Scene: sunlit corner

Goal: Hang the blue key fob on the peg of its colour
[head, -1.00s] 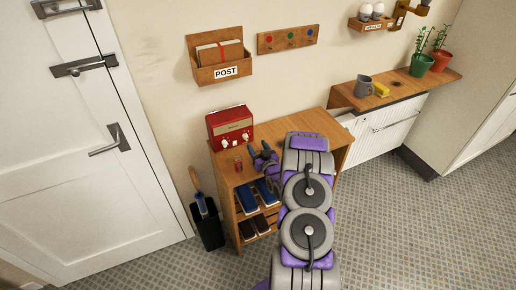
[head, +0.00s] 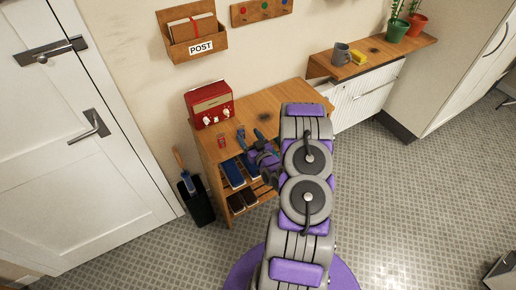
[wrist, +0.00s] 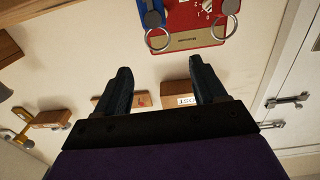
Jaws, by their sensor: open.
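My gripper (head: 251,134) is open and empty above the left part of the wooden console top; its two dark fingers are spread in the wrist view (wrist: 162,85). That view looks upside down. In it a blue key fob (wrist: 151,14) with a metal ring lies beyond the fingertips, apart from them. A second fob's ring (wrist: 223,27) shows to its right. In the head view a small red fob (head: 222,140) is on the console left of my gripper; the blue fob cannot be made out there. The peg rail (head: 262,12) has red, green and blue marks, the blue rightmost.
A red radio (head: 209,104) stands on the console (head: 275,104) behind the fobs. The letter box marked POST (head: 192,36) hangs left of the rail. A shelf (head: 372,58) with a grey mug (head: 341,52) and plants is to the right. A black bin (head: 198,205) stands at left.

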